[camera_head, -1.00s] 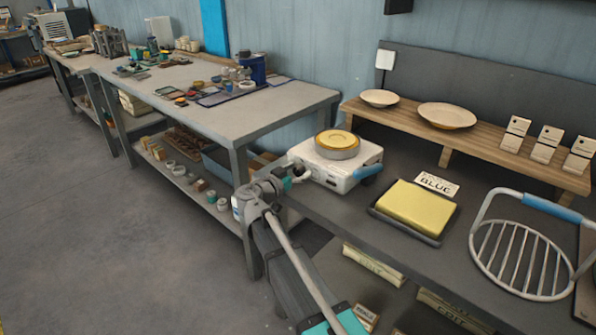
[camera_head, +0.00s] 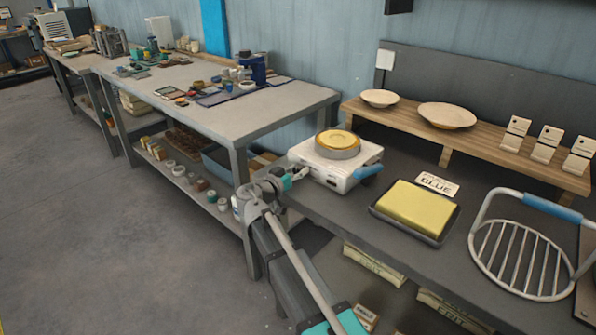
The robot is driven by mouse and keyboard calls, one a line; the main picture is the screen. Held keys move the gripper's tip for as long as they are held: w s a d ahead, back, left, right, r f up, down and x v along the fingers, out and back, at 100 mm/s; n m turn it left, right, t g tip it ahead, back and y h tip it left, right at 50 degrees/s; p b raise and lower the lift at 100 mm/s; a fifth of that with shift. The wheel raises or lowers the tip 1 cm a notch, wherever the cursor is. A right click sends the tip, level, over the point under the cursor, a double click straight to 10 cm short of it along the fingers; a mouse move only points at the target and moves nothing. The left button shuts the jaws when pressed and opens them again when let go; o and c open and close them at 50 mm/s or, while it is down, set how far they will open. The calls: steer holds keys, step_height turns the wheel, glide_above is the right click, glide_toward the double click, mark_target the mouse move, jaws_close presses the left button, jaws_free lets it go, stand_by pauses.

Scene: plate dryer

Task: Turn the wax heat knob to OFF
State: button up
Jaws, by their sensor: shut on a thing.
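The wax heater is a white box-shaped hot plate (camera_head: 347,180) at the left end of the dark bench, with a round pan of yellow wax (camera_head: 338,143) on top. My gripper (camera_head: 301,174) is at the heater's front left side, its fingers against that face. It is shut on the wax heat knob, which the fingers hide. The knob's pointer and any OFF mark cannot be made out.
A wooden shelf (camera_head: 455,138) with plates stands behind.

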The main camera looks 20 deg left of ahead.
steer(key=shift+n, duration=0.3)
steer(key=o, duration=1.1)
steer(key=shift+o, duration=0.2)
steer(key=shift+s+a, duration=0.1)
steer(key=shift+s, duration=0.05)
steer(key=v, duration=1.1)
steer(key=shift+s, duration=0.35)
